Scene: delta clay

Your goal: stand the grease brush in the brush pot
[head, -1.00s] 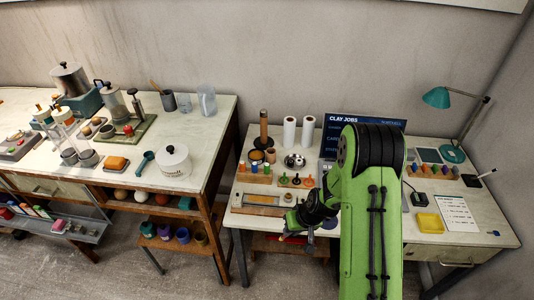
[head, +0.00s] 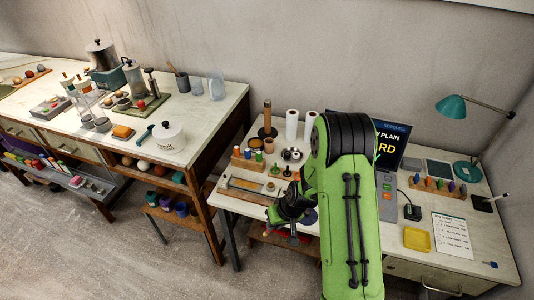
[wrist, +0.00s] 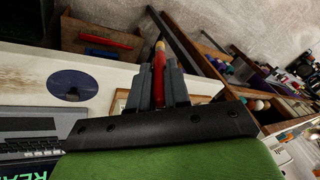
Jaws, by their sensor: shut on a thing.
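My gripper (wrist: 158,88) is shut on a slim red thing with a tan tip, seemingly the grease brush (wrist: 159,66), in the wrist view. The brush points away from my palm, between the two grey fingers. A dark grey pot, likely the brush pot (head: 183,83), stands at the back of the left bench with a thin handle sticking out. My gripper is far to the right of it.
The left bench (head: 205,118) also bears a white lidded pot (head: 169,135), glass jars (head: 216,89) and a press. A gap of floor (head: 185,250) lies before the benches.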

